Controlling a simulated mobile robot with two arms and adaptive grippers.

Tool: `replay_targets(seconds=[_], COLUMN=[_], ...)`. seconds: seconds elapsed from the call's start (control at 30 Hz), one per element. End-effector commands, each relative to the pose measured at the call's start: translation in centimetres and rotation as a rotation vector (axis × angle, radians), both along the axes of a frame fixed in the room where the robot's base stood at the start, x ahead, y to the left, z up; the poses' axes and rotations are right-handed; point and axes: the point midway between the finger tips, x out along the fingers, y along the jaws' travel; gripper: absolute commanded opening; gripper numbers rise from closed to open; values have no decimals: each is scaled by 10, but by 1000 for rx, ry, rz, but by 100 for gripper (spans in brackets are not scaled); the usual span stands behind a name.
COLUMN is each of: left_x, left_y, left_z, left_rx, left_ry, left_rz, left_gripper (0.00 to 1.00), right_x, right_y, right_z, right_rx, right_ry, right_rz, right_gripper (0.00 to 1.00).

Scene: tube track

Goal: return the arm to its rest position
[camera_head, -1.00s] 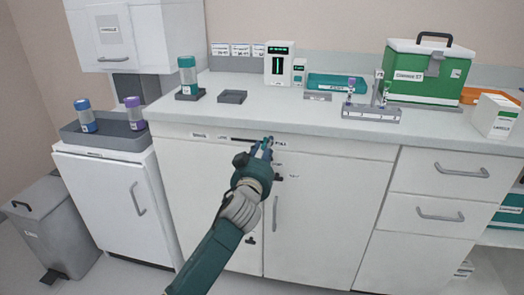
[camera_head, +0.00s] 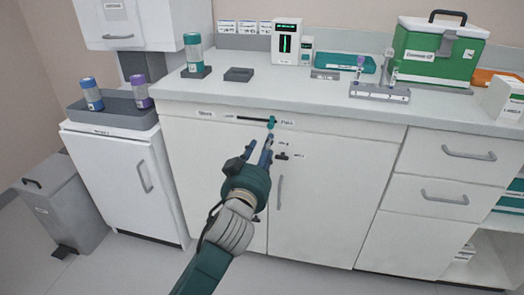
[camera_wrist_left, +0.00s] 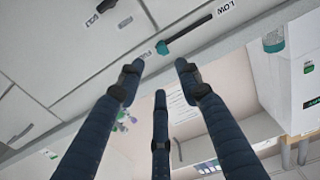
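My left gripper (camera_head: 267,143) is in front of the white cabinet under the counter, just below the teal knob (camera_head: 271,121) of a slider. In the left wrist view, the three dark blue fingers of the gripper (camera_wrist_left: 160,78) stand apart with nothing between them. The knob (camera_wrist_left: 162,47) shows beyond the fingertips, apart from them. It is at the right end of a dark slot (camera_head: 250,119) in the head view. My right gripper is not in view.
A small dark lever (camera_head: 282,156) and a door handle (camera_head: 279,192) are close to my left gripper. The counter (camera_head: 330,98) above holds a rack (camera_head: 380,93) and a green cooler box (camera_head: 436,54). The floor at lower left has a grey bin (camera_head: 62,212).

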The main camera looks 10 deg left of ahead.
Motion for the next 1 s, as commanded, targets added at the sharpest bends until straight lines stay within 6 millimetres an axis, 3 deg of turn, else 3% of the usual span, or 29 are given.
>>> replay_targets(seconds=[0.13, 0.43, 0.57, 0.67, 0.77, 0.87, 1.0], left_x=[-9, -10, -15, -29, -57, -97, -167], left_y=[1, 1, 6, 17, 33, 46, 62], left_z=[0, 0, -21, -66, -130, -195, -275], left_rx=[-1, -1, 3, 15, 35, 58, 95], left_ry=[0, 1, 48, 156, 317, 494, 738], left_rz=[1, 1, 11, 29, 49, 56, 45], left_gripper=[35, 35, 35, 35, 35, 35, 35], right_x=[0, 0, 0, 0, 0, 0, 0], right_y=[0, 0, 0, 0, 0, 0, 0], right_z=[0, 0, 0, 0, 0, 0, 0], right_rx=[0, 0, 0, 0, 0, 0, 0], right_ry=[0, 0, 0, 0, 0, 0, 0], right_rz=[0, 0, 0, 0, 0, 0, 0], right_gripper=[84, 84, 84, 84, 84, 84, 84])
